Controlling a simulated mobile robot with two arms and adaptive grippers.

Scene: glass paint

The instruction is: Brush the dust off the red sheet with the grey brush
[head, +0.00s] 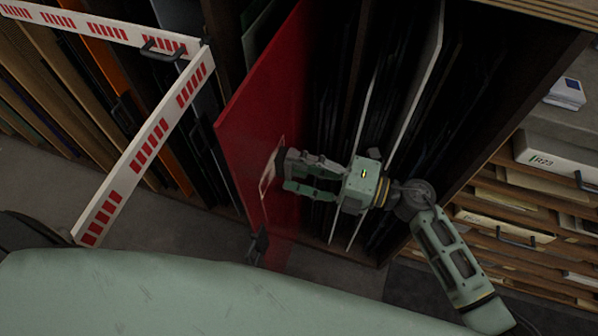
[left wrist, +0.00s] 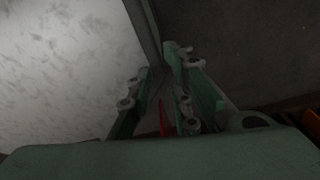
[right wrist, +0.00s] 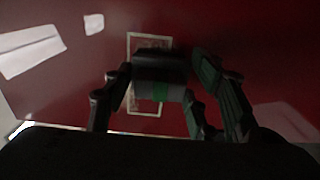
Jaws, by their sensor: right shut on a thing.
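The red sheet (head: 262,105) stands upright and tilted, sticking out of a dark rack in the head view; it fills the background of the right wrist view (right wrist: 240,40). A pale rectangular outline (right wrist: 133,45) is on its face. My right gripper (head: 280,175) is close to the sheet's lower part, shut on a dark grey block, apparently the grey brush (right wrist: 160,68). Whether the bristles touch the sheet is hidden. A faint greyish haze shows low on the sheet, but dust is hard to make out. My left gripper (left wrist: 163,85) shows in its wrist view; its fingertip gap is unclear.
A white barrier with red stripes (head: 145,145) stands at left, before slots of boards. Pale sheets (head: 415,85) stand right of the red sheet. Wooden drawers (head: 540,210) are at right.

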